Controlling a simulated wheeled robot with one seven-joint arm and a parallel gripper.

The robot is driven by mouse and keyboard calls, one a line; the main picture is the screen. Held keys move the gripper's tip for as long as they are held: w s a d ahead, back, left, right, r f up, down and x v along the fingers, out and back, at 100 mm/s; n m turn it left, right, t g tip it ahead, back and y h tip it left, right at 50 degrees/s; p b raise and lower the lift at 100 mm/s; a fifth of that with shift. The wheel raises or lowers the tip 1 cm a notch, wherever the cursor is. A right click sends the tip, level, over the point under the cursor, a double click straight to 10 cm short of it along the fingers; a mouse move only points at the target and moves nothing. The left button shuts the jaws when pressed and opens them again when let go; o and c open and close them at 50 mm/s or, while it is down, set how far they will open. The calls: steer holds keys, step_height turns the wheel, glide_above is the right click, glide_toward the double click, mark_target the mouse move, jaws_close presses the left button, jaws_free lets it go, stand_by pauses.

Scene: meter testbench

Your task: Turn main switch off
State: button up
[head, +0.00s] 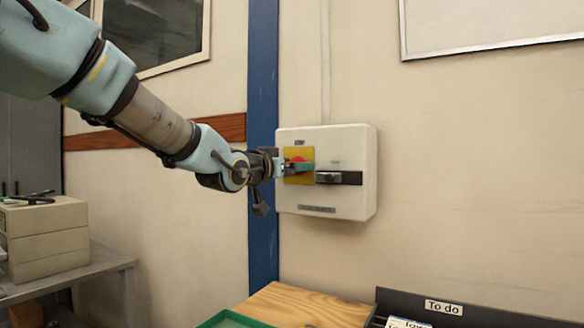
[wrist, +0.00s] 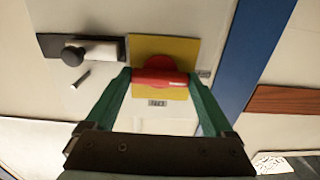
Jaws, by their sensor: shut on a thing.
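The main switch is a red rotary handle (wrist: 160,78) on a yellow plate (wrist: 177,50), mounted on a white wall box (head: 325,200). In the head view the yellow plate (head: 290,157) is partly hidden by my gripper. My gripper (head: 305,167) has green fingers and reaches the switch from the left. In the wrist view the fingers of my gripper (wrist: 160,84) stand on either side of the red handle and are shut on it. The handle's bar lies across the picture there.
A blue post (head: 263,240) runs beside the box. Below are a wooden board (head: 300,305), a green tray (head: 232,320) and a dark "To do" tray (head: 480,318).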

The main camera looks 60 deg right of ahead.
steer(key=shift+f, duration=0.15)
stand_by(0.4)
steer(key=o, duration=1.1)
steer(key=a+b, duration=0.1)
steer(key=a, duration=0.9)
steer(key=shift+a+b, duration=0.3)
steer(key=shift+a, duration=0.1)
